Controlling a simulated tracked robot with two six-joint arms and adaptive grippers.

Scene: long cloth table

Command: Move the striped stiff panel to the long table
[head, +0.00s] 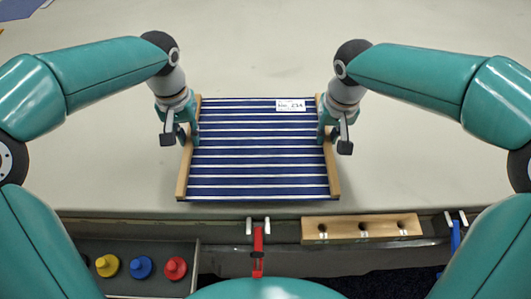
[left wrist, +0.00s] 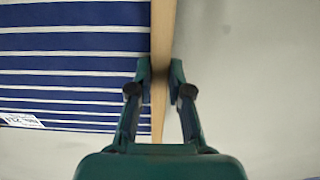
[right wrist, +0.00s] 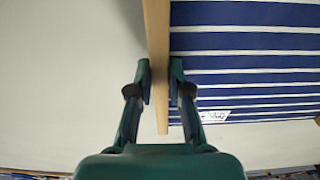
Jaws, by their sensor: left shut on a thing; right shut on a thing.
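The striped stiff panel (head: 258,165) is blue with white stripes and has a wooden rail along its left and right sides. A small white label (head: 290,105) is near its far right corner. The panel is over the near part of the long table (head: 440,160); I cannot tell whether it rests on the cloth or is slightly above it. My left gripper (left wrist: 160,75) is shut on the left wooden rail (left wrist: 160,35). My right gripper (right wrist: 160,75) is shut on the right wooden rail (right wrist: 156,30).
Along the table's near edge are a red clamp-like item (head: 258,250), a wooden block with holes (head: 362,228) and a blue item (head: 455,236). A tray at lower left holds yellow (head: 107,265), blue (head: 141,267) and red (head: 175,268) knobbed pieces. The table beyond the panel is clear.

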